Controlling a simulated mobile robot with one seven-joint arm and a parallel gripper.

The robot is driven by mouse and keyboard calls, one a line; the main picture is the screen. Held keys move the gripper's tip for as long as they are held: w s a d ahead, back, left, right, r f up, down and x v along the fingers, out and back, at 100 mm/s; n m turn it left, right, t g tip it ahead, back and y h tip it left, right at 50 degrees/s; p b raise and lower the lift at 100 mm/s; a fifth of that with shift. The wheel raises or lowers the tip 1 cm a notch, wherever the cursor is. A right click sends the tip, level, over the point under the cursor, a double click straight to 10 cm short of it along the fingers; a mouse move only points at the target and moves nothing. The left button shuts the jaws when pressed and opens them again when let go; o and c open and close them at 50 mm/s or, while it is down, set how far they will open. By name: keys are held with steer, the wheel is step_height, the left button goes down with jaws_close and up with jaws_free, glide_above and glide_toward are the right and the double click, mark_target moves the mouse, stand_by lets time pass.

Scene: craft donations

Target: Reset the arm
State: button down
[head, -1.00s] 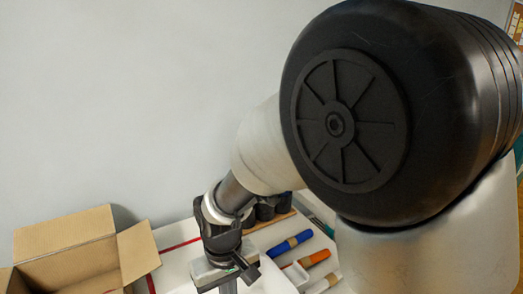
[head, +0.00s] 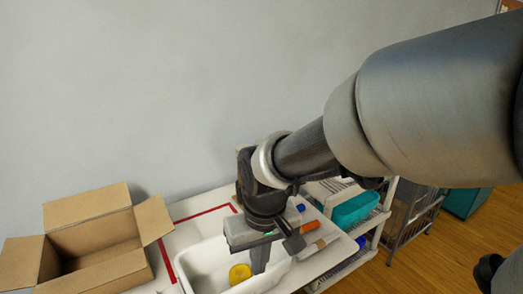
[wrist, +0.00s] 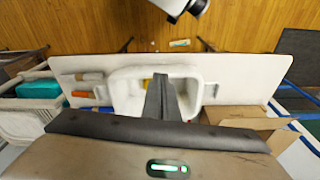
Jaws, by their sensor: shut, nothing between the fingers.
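My gripper (head: 260,268) is shut and empty, pointing down over the white tub (head: 203,262) in the head view. In the wrist view its fingers (wrist: 161,80) are together above the same tub (wrist: 124,100). My arm reaches in from the upper right of the head view and hides part of the table behind it.
A yellow round thing (head: 239,273) lies in the tub. An open cardboard box (head: 105,270) stands to the left. An orange roll (head: 308,226) lies right of the tub. A shelf rack with a teal bin (head: 354,209) stands beyond the table's right end.

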steer(key=s+d+r+m+t+p, duration=0.2)
steer(key=s+d+r+p, duration=0.1)
steer(key=d+r, duration=0.4)
steer(key=s+d+r+m+t+p, duration=0.2)
steer(key=d+r, duration=0.5)
steer(key=r, duration=0.4)
steer(key=s+p, duration=0.1)
steer(key=s, duration=0.1)
steer(key=shift+s+d+r+h, duration=0.3)
steer(key=shift+s, duration=0.1)
